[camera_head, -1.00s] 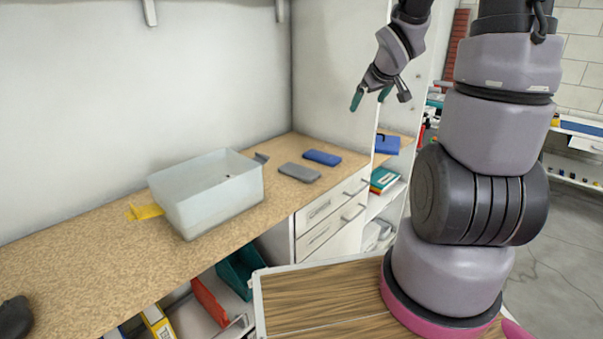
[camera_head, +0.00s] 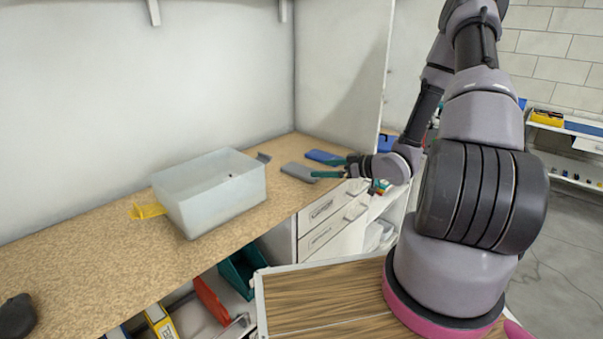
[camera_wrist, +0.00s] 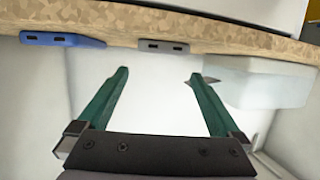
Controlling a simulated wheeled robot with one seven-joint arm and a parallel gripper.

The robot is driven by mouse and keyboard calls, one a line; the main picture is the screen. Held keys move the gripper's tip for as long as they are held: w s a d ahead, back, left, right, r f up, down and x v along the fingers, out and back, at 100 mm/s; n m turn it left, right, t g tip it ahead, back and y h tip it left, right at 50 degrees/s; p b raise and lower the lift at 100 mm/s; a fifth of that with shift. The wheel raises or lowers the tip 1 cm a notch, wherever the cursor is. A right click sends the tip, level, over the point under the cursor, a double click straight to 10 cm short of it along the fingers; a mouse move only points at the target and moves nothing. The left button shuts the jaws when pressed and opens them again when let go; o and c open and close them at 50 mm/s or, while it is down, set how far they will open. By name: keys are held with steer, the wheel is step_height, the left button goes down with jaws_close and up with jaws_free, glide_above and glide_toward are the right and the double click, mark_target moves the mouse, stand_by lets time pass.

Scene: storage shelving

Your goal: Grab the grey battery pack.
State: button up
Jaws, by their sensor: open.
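The grey battery pack (camera_head: 299,171) lies flat on the speckled worktop, near its right end. It also shows in the wrist view (camera_wrist: 164,46), upper middle, with two small dark ports on its near edge. My gripper (camera_head: 324,168) is open, its two green fingers reaching in from the right at the pack's right side. In the wrist view my gripper (camera_wrist: 158,80) has nothing between its fingers, and the pack lies beyond the fingertips, between their lines. Whether a finger touches the pack cannot be told.
A blue pack (camera_head: 322,156) lies just behind the grey one, close to a finger. A translucent bin (camera_head: 212,197) stands left on the worktop (camera_head: 90,245), with a yellow item (camera_head: 147,211) beside it. A side wall (camera_head: 345,90) bounds the right end. Drawers (camera_head: 330,222) sit below.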

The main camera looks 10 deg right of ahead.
mark_target(302, 170)
steer(key=x, duration=0.8)
steer(key=shift+w+d+f, duration=0.1)
steer(key=shift+w+f, duration=0.05)
steer(key=shift+f, duration=0.15)
steer(key=c, duration=1.3)
